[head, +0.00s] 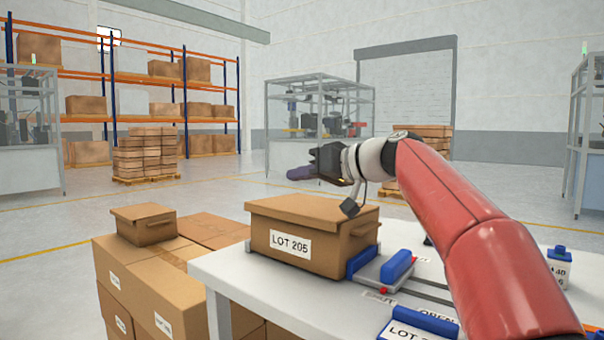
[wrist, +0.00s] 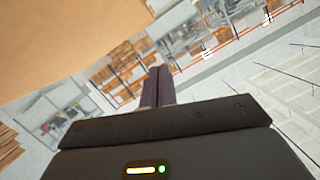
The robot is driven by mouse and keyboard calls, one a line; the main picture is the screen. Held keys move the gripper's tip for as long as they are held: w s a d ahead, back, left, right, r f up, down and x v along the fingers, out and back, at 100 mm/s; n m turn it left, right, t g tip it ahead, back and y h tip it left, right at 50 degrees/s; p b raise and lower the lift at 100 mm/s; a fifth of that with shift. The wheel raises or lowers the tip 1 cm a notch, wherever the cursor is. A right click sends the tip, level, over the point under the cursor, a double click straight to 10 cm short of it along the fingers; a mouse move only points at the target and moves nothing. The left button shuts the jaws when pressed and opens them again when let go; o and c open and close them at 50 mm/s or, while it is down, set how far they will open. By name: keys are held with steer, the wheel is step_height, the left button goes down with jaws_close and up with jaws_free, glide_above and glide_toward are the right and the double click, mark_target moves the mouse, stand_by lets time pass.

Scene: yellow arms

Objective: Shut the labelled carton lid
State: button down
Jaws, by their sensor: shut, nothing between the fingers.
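A brown carton (head: 290,249) with a white "LOT 205" label stands on the white table. Its lid (head: 311,209) lies across the top and looks flat, shut or nearly so; I cannot tell if a small gap remains. My gripper (head: 301,173) is beyond and above the lid in the head view, reaching left, and looks apart from it. In the wrist view the gripper's dark fingers (wrist: 157,86) are together with nothing between them. A plain brown surface, perhaps the carton, fills the upper left there.
Blue-ended fixture blocks (head: 398,266) stand right of the carton on the table (head: 228,268). Stacked cartons (head: 150,290) with a small box (head: 143,226) on top stand left.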

mark_target(295, 212)
steer(key=f+b, duration=0.1)
steer(key=b, duration=0.1)
steer(key=s+f+n+b, duration=0.1)
steer(key=f+b, duration=0.1)
steer(key=b, duration=0.1)
steer(key=a+f+n+b, duration=0.1)
steer(key=b, duration=0.1)
steer(key=shift+s+f+t+h, duration=0.15)
steer(key=shift+f+t+h, duration=0.15)
steer(key=shift+f+h, duration=0.1)
steer(key=shift+s+f+n+b, duration=0.1)
steer(key=shift+f+n+b, duration=0.45)
steer(key=shift+b, duration=0.6)
steer(key=shift+a, duration=0.1)
steer(key=shift+r, duration=0.1)
